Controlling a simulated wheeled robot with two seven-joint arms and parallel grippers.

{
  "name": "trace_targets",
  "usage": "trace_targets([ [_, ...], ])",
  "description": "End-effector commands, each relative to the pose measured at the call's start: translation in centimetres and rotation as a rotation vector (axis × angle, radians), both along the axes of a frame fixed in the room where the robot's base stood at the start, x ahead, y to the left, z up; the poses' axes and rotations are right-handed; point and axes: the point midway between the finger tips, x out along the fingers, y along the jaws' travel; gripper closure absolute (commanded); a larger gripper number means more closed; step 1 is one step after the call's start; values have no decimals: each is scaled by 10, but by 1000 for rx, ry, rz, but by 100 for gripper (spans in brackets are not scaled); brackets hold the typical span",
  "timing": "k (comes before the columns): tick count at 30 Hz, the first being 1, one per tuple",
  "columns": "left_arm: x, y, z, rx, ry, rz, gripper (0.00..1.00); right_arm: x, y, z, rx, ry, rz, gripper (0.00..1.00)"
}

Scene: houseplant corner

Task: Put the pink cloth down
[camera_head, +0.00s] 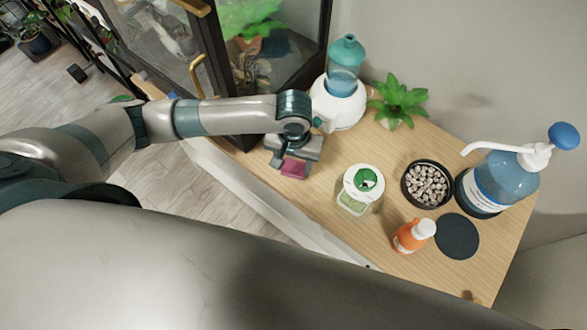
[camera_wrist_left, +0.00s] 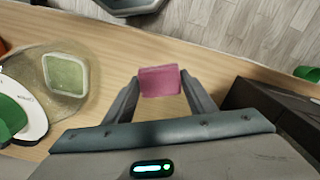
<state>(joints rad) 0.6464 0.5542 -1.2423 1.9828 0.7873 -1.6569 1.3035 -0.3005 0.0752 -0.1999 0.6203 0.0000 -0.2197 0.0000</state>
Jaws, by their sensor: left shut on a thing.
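The pink cloth (camera_head: 293,169) is a small folded block between the fingers of my left gripper (camera_head: 290,165), over the left part of the wooden tabletop (camera_head: 330,235). In the left wrist view the pink cloth (camera_wrist_left: 160,81) sits between the two fingertips of the left gripper (camera_wrist_left: 160,86), with wood below it. I cannot tell whether the cloth touches the wood. My right gripper is not in view.
A white container with a green top (camera_head: 365,180) and an orange bottle (camera_head: 412,236) stand to the right. Beyond are a pebble dish (camera_head: 427,184), a dark round mat (camera_head: 457,236), a blue pump bottle (camera_head: 505,178), a plant (camera_head: 398,97) and a teal-topped device (camera_head: 345,75). A glass cabinet (camera_head: 213,75) stands behind.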

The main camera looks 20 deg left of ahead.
Motion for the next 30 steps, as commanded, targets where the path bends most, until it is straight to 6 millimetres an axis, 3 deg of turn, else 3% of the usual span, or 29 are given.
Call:
trace_targets([
  [5,0,0,-5,0,1,0,74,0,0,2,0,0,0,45],
  [14,0,0,-35,1,1,0,74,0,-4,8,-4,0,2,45],
  [26,0,0,-39,0,0,0,74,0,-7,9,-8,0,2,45],
  [27,0,0,-40,0,0,0,47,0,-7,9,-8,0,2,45],
  [29,0,0,-40,0,-1,0,33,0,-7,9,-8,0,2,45],
  [30,0,0,-40,0,-1,0,31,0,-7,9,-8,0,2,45],
])
